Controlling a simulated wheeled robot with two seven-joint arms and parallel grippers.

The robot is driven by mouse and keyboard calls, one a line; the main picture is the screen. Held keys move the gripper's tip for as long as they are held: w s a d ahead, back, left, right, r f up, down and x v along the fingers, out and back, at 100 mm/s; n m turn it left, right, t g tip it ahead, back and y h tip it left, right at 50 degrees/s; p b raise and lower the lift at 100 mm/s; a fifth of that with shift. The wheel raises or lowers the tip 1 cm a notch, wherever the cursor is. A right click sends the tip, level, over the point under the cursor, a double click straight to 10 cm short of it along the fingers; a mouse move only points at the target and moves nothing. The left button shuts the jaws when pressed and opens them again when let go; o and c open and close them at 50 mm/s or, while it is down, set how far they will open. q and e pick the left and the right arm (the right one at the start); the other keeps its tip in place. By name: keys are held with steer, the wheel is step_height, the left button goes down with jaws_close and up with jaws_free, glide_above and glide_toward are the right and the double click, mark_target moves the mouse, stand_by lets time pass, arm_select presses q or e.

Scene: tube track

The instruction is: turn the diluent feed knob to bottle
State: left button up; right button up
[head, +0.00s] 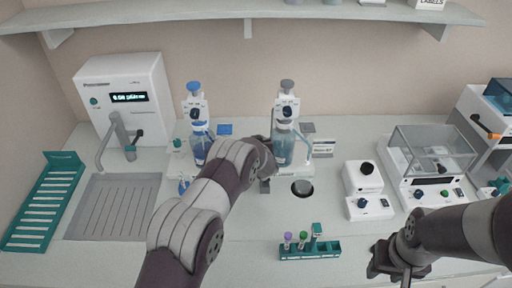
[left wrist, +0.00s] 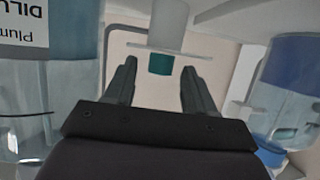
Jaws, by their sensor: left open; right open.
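Two bottle-top dispensers stand at the back of the bench in the head view, one blue-capped (head: 194,88) and one grey-capped (head: 288,86). The grey-capped one has a dark round knob (head: 287,111) on its front, above a pale blue bottle (head: 283,150). In the left wrist view a bottle with an upside-down label beginning "DILU" (left wrist: 22,20) is at the left; no knob can be made out there. My left gripper (left wrist: 156,88) is open and empty, close to the grey-capped dispenser's bottle, low before it. My right gripper (head: 389,268) is open over the front right of the bench.
A blue-liquid bottle (head: 201,146) stands left of my left gripper. A teal tube rack (head: 310,250) is in front, a white balance (head: 430,192) and small knobbed boxes (head: 361,178) to the right.

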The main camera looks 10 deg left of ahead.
arm_select(q)
steer(key=b+v, duration=0.2)
steer(key=v, duration=0.9)
steer(key=shift+s, duration=0.4)
steer(key=shift+d+r, duration=0.1)
steer(key=shift+r, duration=0.05)
steer(key=b, duration=0.2)
steer(key=w+a+m+t+h+b, duration=0.1)
steer(key=b, duration=0.2)
steer(key=shift+w+a+f+h, duration=0.1)
steer(key=shift+a+f+h, duration=0.2)
steer(key=shift+f, duration=0.05)
steer(key=s+a+m+h+b, duration=0.2)
steer(key=a+m+h+b, duration=0.2)
steer(key=b, duration=0.2)
steer(key=p+x, duration=0.1)
steer(key=x, duration=0.3)
steer(key=p+x, duration=0.1)
steer(key=x, duration=0.3)
steer(key=p+x, duration=0.1)
steer(key=x, duration=0.3)
steer(key=shift+w+d+r, duration=0.1)
steer(key=shift+w+r, duration=0.1)
steer(key=shift+r, duration=0.05)
